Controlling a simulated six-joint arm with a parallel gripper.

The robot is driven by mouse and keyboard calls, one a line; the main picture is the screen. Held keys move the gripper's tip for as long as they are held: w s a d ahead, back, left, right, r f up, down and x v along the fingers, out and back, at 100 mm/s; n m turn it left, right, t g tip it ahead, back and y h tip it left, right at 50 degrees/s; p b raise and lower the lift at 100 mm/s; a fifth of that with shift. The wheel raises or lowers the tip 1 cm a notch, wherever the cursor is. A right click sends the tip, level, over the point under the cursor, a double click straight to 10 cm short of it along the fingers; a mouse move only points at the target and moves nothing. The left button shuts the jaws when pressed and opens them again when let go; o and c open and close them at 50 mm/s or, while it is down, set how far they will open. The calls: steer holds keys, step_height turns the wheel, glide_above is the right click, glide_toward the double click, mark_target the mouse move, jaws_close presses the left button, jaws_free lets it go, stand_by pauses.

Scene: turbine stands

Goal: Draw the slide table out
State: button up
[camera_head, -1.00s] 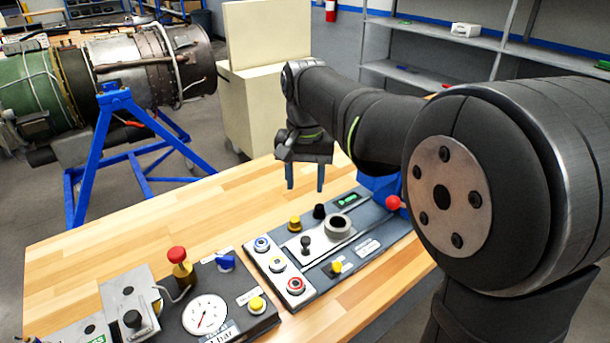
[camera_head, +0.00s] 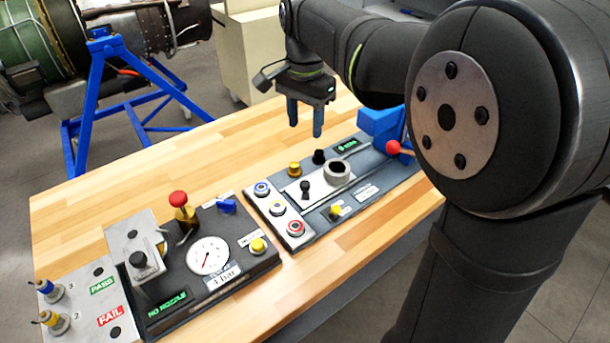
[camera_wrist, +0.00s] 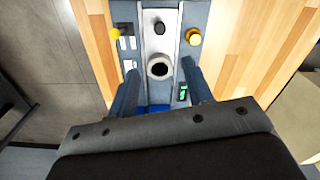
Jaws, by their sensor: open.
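The slide table (camera_head: 316,186) is a light metal plate in a dark slide fixture on the wooden bench. It carries a grey ring (camera_head: 337,171) and a small black knob (camera_head: 305,187). In the wrist view, the slide table (camera_wrist: 160,45) runs up the picture, with its ring (camera_wrist: 159,68) nearer to me and its black knob (camera_wrist: 159,28) farther away. My gripper (camera_head: 305,128) is open and empty, above the bench behind the fixture. In the wrist view, its fingers (camera_wrist: 160,80) flank the fixture's end near the ring, with nothing between them touched that I can see.
A red-ball lever (camera_head: 393,148) and a blue block (camera_head: 381,122) stand at the fixture's right end. Yellow and black knobs and several round buttons surround the plate. A gauge panel (camera_head: 209,254) sits left. The bench behind (camera_head: 190,150) is clear.

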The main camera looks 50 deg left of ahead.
mark_target(305, 183)
step_height(305, 183, down, 17)
steer(key=shift+f, duration=0.15)
stand_by(0.4)
jaws_close()
